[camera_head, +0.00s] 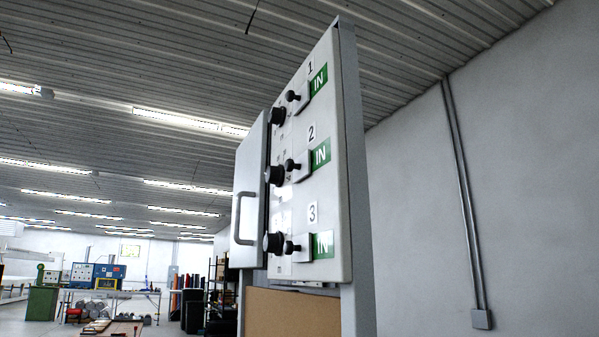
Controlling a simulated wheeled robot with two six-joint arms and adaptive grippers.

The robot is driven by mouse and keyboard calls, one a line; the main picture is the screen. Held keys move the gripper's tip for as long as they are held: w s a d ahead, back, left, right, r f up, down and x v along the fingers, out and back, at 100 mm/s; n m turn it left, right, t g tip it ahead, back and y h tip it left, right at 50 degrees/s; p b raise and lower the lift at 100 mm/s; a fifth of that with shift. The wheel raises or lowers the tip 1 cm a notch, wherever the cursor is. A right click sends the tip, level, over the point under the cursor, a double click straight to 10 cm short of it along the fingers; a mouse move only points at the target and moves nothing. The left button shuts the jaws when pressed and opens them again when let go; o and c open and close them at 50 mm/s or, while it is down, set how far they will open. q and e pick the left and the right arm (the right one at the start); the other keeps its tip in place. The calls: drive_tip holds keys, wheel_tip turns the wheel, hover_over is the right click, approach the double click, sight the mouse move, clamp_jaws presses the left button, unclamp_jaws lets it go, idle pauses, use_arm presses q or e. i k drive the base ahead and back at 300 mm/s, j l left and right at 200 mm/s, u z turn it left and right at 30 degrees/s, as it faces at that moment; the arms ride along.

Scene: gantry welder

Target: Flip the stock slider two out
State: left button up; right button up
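A tall light-grey control panel (335,170) stands at the centre right, seen steeply from the side. It carries rows labelled 1, 2 and 3. In row 2, the stock slider two (301,168) is a light plate with a small black knob (290,165), beside a green sign (321,154) reading IN. A larger round black knob (274,175) sits left of it. Rows 1 and 3 look alike, with green IN signs (319,80) and (323,244) also showing. Neither of my grippers is in view.
A grey cabinet door with a handle (238,217) stands at the panel's left. A brown board (292,312) is below. A plain wall (530,170) with a conduit is at right. Benches with equipment (100,280) and dark shelving (215,300) stand far left.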

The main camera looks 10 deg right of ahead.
sight(301, 167)
drive_tip(key=k+j, duration=0.95)
drive_tip(key=k, duration=0.15)
drive_tip(key=z, duration=0.05)
